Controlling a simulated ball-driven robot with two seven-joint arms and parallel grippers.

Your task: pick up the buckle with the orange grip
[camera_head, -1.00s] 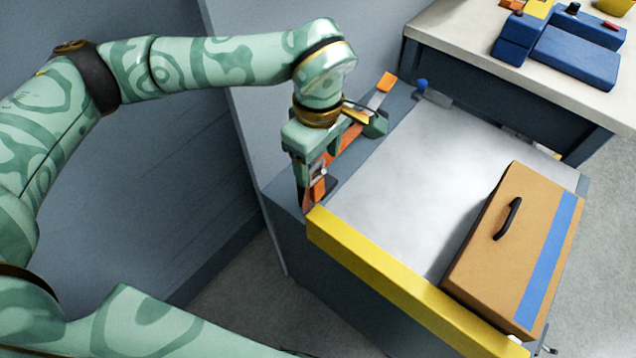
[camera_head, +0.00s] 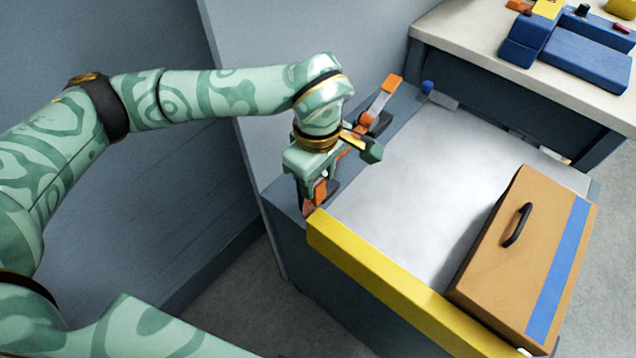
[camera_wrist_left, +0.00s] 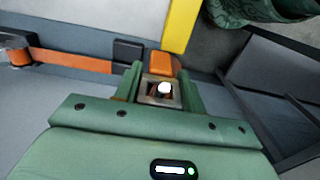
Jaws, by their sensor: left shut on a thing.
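The buckle with the orange grip (camera_wrist_left: 161,65) sits between the jaws of my left gripper (camera_wrist_left: 160,90) in the left wrist view. Its metal frame has a bright, pale middle. My left gripper is shut on the buckle, low at the near left corner of the bench. In the head view, orange of the buckle (camera_head: 320,190) shows just below the gripper; the rest is hidden by the gripper. An orange strap (camera_wrist_left: 70,62) runs left from a black block beside the buckle in the wrist view. My right gripper is not in view.
A yellow bar (camera_head: 400,280) edges the pale bench top (camera_head: 420,165). A brown case (camera_head: 515,260) with a black handle and blue stripe stands at its right. Another table (camera_head: 470,45) with blue parts is behind. A grey wall is close on the left; the bench middle is clear.

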